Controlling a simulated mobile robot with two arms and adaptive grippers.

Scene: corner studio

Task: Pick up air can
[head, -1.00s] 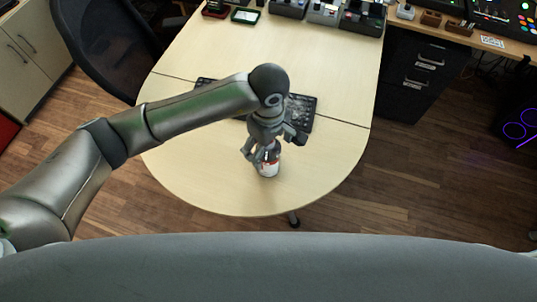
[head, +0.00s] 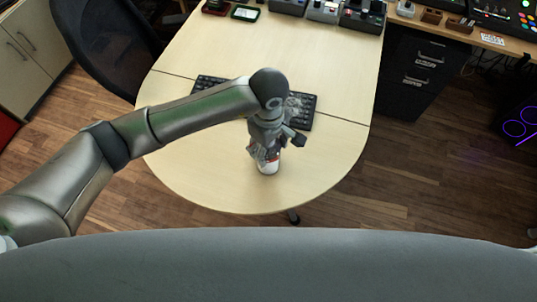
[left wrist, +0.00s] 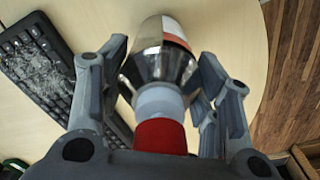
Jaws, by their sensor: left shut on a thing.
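The air can (head: 268,167) stands near the rounded front end of the table, partly hidden by my gripper in the head view. In the left wrist view the can (left wrist: 163,65) shows a metallic shoulder, a grey collar, a red top and a white and orange label. My left gripper (head: 264,152) is over the can from above, with its fingers shut around the upper part. In the left wrist view the fingers (left wrist: 162,85) lie on both sides of the can. Whether its base touches the table is hard to tell. My right gripper is not in view.
A black keyboard (head: 212,83) lies on the table (head: 205,185) just behind the gripper, also showing in the left wrist view (left wrist: 40,65). Several small devices (head: 322,10) stand at the table's back. A black mesh chair (head: 110,40) is at the left, a dark drawer cabinet (head: 405,75) at the right.

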